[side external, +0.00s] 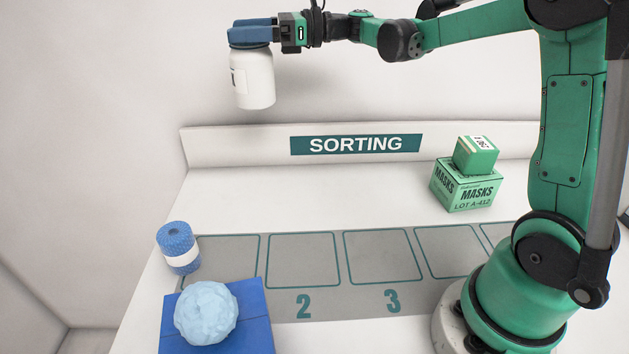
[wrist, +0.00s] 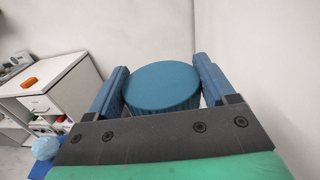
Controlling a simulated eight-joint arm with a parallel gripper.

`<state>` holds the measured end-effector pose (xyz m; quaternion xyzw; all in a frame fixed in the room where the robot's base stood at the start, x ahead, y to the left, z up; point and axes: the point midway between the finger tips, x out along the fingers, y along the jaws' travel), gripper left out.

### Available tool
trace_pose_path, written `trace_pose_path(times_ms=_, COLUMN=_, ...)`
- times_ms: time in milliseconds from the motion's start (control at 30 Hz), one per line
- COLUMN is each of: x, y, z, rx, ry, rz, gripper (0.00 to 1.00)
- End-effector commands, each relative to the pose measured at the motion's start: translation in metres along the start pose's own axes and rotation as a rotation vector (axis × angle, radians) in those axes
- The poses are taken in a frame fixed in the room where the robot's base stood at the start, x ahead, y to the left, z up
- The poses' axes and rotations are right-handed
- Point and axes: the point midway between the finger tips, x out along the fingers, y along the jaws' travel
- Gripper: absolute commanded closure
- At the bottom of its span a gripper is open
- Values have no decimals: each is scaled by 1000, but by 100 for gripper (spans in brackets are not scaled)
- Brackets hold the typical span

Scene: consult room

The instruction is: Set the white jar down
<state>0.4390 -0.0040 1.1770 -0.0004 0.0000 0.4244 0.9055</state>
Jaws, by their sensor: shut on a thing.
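The white jar (side external: 254,80) has a blue lid, seen from above in the wrist view (wrist: 161,84). My gripper (side external: 250,33) is shut on the jar at its lid, with one blue finger on each side of it. The jar hangs roughly upright in the air, high above the far left part of the white table (side external: 320,193). Nothing is under the jar's base. The lid hides the jar's body in the wrist view.
A grey mat with outlined numbered squares (side external: 303,262) crosses the table; the squares I see are empty. A blue roll (side external: 178,247) stands at its left end. A light-blue crumpled ball (side external: 206,312) sits on a blue block (side external: 257,333). Green boxes (side external: 466,192) are stacked at right.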

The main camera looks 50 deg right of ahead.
Motion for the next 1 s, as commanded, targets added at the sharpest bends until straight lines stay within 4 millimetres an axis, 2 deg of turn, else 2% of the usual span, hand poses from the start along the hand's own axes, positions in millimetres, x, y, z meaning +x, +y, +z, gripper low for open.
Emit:
trace_pose_path(times_ms=33, x=20, y=10, z=0, rx=0, ry=0, rz=27, gripper=100)
trace_pose_path(times_ms=100, x=40, y=21, z=1, rx=0, ry=0, rz=46, gripper=100)
trace_pose_path(times_ms=267, x=64, y=35, z=-3, rx=-1, ry=0, rz=69, gripper=100)
trace_pose_path(times_ms=367, x=68, y=36, z=-18, rx=-1, ry=0, rz=71, gripper=100)
trace_pose_path(times_ms=800, x=67, y=36, z=-134, rx=-1, ry=0, rz=70, gripper=100)
trace_pose_path(times_ms=1000, x=66, y=36, z=-160, rx=-1, ry=0, rz=70, gripper=100)
